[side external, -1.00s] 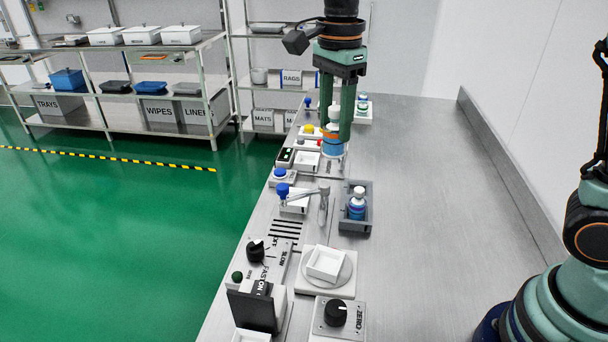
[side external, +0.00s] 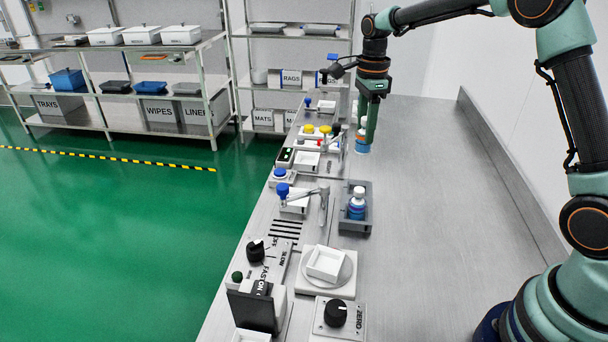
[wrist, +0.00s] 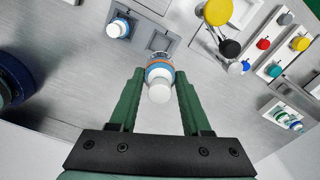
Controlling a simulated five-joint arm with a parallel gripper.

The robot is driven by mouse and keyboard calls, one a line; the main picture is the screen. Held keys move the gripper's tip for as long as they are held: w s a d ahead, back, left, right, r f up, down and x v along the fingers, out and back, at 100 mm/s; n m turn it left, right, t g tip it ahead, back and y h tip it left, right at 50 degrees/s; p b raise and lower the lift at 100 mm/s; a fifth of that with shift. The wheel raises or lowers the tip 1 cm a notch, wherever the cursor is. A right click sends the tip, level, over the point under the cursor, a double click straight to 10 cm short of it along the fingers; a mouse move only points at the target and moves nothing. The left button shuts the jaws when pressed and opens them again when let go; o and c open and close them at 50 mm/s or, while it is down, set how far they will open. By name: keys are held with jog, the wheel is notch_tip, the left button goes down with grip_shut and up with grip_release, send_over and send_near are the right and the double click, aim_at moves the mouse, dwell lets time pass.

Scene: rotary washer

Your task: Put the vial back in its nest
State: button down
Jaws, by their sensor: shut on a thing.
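My gripper (wrist: 158,88) is shut on a vial (wrist: 160,68) with a white cap, an orange band and a blue label. In the side view the vial (side external: 362,144) hangs below my gripper (side external: 366,130), above the bench and behind the grey nest. The nest (side external: 369,214) holds another white-capped vial (side external: 357,205) with a blue and purple label. The wrist view shows the nest (wrist: 141,18) beyond the held vial, with the standing vial (wrist: 119,28) in its left compartment and an empty compartment (wrist: 160,41) beside it.
A row of devices lies left of the nest, including a blue-knobbed lever (side external: 283,190), a white tray on a round plate (side external: 326,263) and a black dial (side external: 336,313). The bench (side external: 425,210) right of the nest is clear.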

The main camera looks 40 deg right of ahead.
notch_tip(320, 180, down, 13)
jog(key=shift+r, duration=0.15)
dwell(0.4)
jog(key=shift+c, duration=1.8)
grip_release()
